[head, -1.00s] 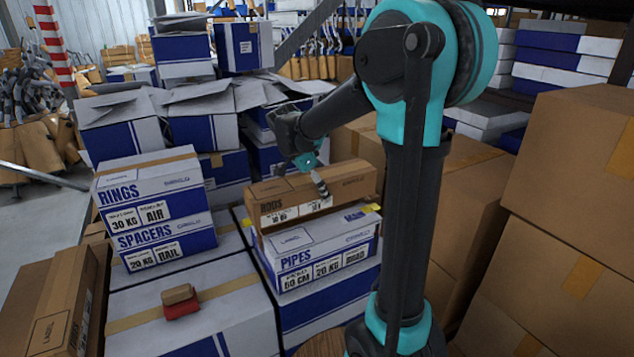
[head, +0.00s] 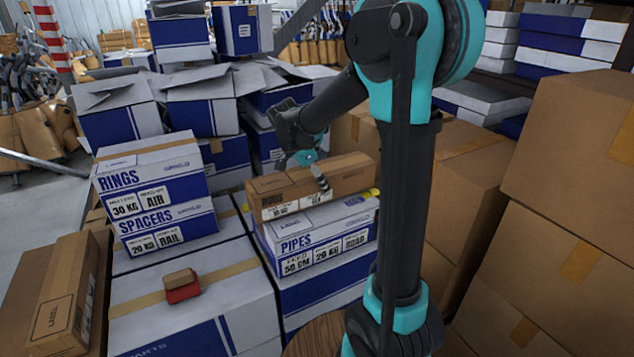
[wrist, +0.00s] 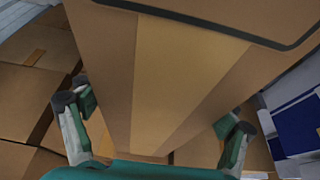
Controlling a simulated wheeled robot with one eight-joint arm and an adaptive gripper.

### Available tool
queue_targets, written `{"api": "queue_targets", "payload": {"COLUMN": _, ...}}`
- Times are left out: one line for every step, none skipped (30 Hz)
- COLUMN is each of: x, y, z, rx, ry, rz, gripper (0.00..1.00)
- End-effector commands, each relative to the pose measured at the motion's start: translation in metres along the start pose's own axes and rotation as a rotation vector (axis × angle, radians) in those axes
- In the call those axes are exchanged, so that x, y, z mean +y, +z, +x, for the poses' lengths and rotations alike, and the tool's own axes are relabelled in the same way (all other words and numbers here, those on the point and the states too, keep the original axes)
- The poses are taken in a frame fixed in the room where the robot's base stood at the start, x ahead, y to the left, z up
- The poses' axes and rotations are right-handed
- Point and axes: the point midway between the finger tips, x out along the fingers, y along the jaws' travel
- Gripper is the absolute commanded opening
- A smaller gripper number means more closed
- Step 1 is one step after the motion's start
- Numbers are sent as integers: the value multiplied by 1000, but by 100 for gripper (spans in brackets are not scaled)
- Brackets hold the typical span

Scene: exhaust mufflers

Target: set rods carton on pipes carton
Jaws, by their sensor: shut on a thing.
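The rods carton (head: 285,193), long and brown with a white label on its front, is over the pipes carton (head: 320,240), which is white and blue. I cannot tell whether the two touch. The rods carton covers much of the pipes carton's top, and a yellow corner shows at the right. My gripper (head: 319,178) is shut on the rods carton near its middle, with one finger in front. In the wrist view the rods carton's brown, taped face (wrist: 165,70) fills the middle, between my gripper's fingers (wrist: 155,132).
The rings carton (head: 150,180) stands on the spacers carton (head: 170,230) at left. A small red block (head: 182,292) with a brown top lies on a large white carton (head: 240,308) in front. Tall brown cartons (head: 560,190) crowd the right. Open white-blue boxes (head: 200,110) stand behind.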

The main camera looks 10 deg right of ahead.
Motion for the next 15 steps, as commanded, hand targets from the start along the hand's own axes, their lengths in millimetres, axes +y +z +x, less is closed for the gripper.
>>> {"api": "queue_targets", "payload": {"x": 0, "y": 0, "z": 0, "rx": 1, "ry": 0, "rz": 0, "gripper": 26}}
{"api": "queue_targets", "payload": {"x": 0, "y": 0, "z": 0, "rx": 1, "ry": 0, "rz": 0, "gripper": 26}}
{"api": "queue_targets", "payload": {"x": 0, "y": 0, "z": 1, "rx": 1, "ry": 0, "rz": 0, "gripper": 26}}
{"api": "queue_targets", "payload": {"x": 0, "y": 0, "z": 2, "rx": 1, "ry": 0, "rz": 0, "gripper": 26}}
{"api": "queue_targets", "payload": {"x": 0, "y": 1, "z": 2, "rx": 1, "ry": 0, "rz": 0, "gripper": 26}}
{"api": "queue_targets", "payload": {"x": 0, "y": 1, "z": 2, "rx": 1, "ry": 0, "rz": 0, "gripper": 26}}
{"api": "queue_targets", "payload": {"x": 0, "y": 1, "z": 3, "rx": 1, "ry": 0, "rz": 0, "gripper": 26}}
{"api": "queue_targets", "payload": {"x": 0, "y": 1, "z": 3, "rx": 1, "ry": 0, "rz": 0, "gripper": 26}}
{"api": "queue_targets", "payload": {"x": 0, "y": 1, "z": 4, "rx": 1, "ry": 0, "rz": 0, "gripper": 26}}
{"api": "queue_targets", "payload": {"x": 0, "y": 2, "z": 4, "rx": 1, "ry": 0, "rz": 0, "gripper": 26}}
{"api": "queue_targets", "payload": {"x": 0, "y": 2, "z": 5, "rx": 1, "ry": 0, "rz": 0, "gripper": 26}}
{"api": "queue_targets", "payload": {"x": -1, "y": 2, "z": 5, "rx": 1, "ry": 0, "rz": 0, "gripper": 26}}
{"api": "queue_targets", "payload": {"x": 0, "y": 2, "z": 6, "rx": 1, "ry": 0, "rz": 0, "gripper": 26}}
{"api": "queue_targets", "payload": {"x": 0, "y": 2, "z": 6, "rx": 1, "ry": 0, "rz": 0, "gripper": 26}}
{"api": "queue_targets", "payload": {"x": 0, "y": 3, "z": 7, "rx": 1, "ry": 0, "rz": 0, "gripper": 26}}
